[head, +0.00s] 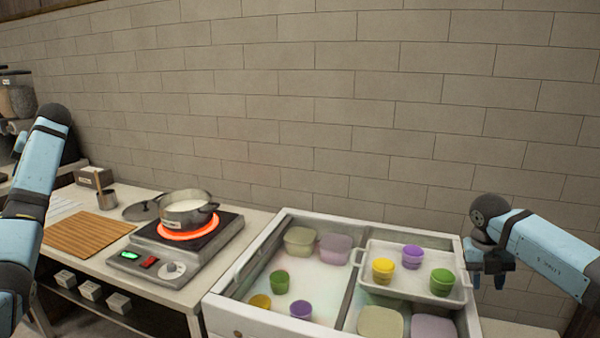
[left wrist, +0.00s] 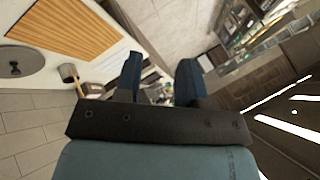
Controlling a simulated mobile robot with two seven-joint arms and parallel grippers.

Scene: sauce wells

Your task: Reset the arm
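My right gripper (head: 488,280) points down at the right end of the white tray (head: 408,291), with its two fingers apart. I cannot tell whether it touches the tray's handle. My left arm (head: 36,185) is raised at the left edge of the head view, and its gripper is out of that view. In the left wrist view my left gripper (left wrist: 160,80) has its two dark fingers apart with nothing between them. The tray holds yellow (head: 383,271), purple (head: 412,257) and green (head: 442,282) cups.
The tray rests over the right part of an open white chest (head: 219,299) holding several cups and lidded tubs. A pot (head: 187,211) stands on a glowing burner (head: 190,234). A wooden board (head: 88,233) lies on the left counter. The wall behind is bare.

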